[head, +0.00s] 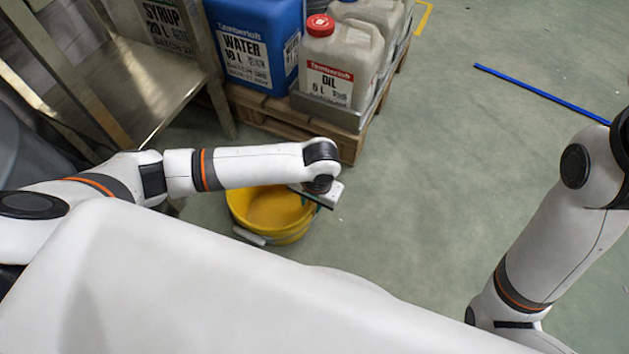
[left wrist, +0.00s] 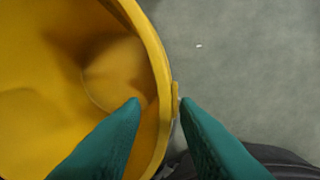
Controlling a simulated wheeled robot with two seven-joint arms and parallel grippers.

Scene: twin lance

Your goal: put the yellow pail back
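The yellow pail (head: 268,222) stands upright on the green floor in the head view, partly hidden under my left arm. My left gripper (head: 318,197) is at the pail's right rim. In the left wrist view the pail (left wrist: 110,75) shows its empty inside and curved rim. The two green fingers of my left gripper (left wrist: 160,102) are apart, with the rim between them. One finger is over the inside and one is outside; I see a gap on the inner side. My right gripper is not in view.
A wooden pallet (head: 345,146) behind the pail bears a blue water canister (head: 262,40) and an oil jug with a red cap (head: 340,58). A metal stand (head: 140,85) is at the upper left. A blue strip (head: 540,93) lies on the right floor, otherwise mostly clear.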

